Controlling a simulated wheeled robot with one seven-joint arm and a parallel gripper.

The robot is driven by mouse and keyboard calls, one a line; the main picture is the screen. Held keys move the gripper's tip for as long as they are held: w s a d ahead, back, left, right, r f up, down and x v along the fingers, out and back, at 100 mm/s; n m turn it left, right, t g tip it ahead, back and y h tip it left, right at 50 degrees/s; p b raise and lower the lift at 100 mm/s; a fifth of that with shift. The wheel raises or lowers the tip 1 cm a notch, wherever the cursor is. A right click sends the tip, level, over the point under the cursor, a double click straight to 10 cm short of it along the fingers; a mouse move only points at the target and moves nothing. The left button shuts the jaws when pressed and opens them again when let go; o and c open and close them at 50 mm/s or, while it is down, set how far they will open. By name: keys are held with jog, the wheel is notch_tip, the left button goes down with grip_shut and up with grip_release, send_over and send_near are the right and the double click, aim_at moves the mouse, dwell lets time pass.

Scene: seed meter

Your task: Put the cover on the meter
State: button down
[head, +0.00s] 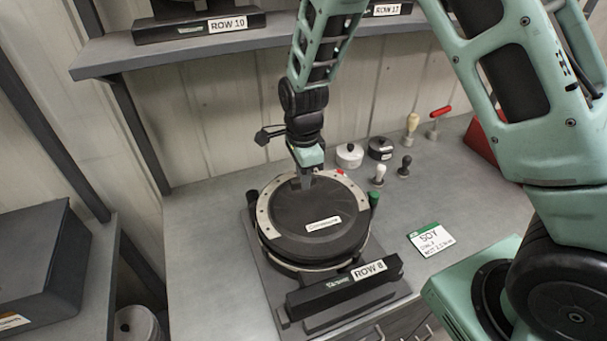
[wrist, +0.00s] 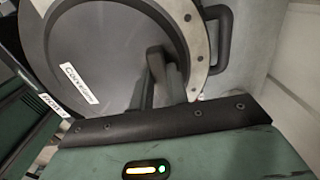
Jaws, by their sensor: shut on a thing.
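The cover (head: 310,222) is a round dark disc with a white label, lying over the round meter (head: 292,262) in the head view. A pale rim with small dark holes runs round the back and left of the disc. My gripper (head: 306,182) points down at the back part of the cover and is shut on it. In the wrist view the fingers (wrist: 160,68) meet the dark cover face (wrist: 95,45) near its pale rim. What they pinch is mostly hidden. I cannot tell whether the cover is fully seated or slightly raised.
A ROW 8 block (head: 345,288) stands in front of the meter. A SOY card (head: 431,239) lies to the right. White and black canisters (head: 350,155) and several knobbed tools (head: 379,174) stand behind right. A shelf (head: 200,47) hangs above the bench.

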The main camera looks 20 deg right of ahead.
jog(key=shift+f, duration=0.95)
dwell(1.8)
jog(key=c, duration=1.3)
grip_release()
jog(key=shift+c, duration=0.2)
jog(key=shift+r+p, duration=4.25)
jog(key=shift+r, duration=0.55)
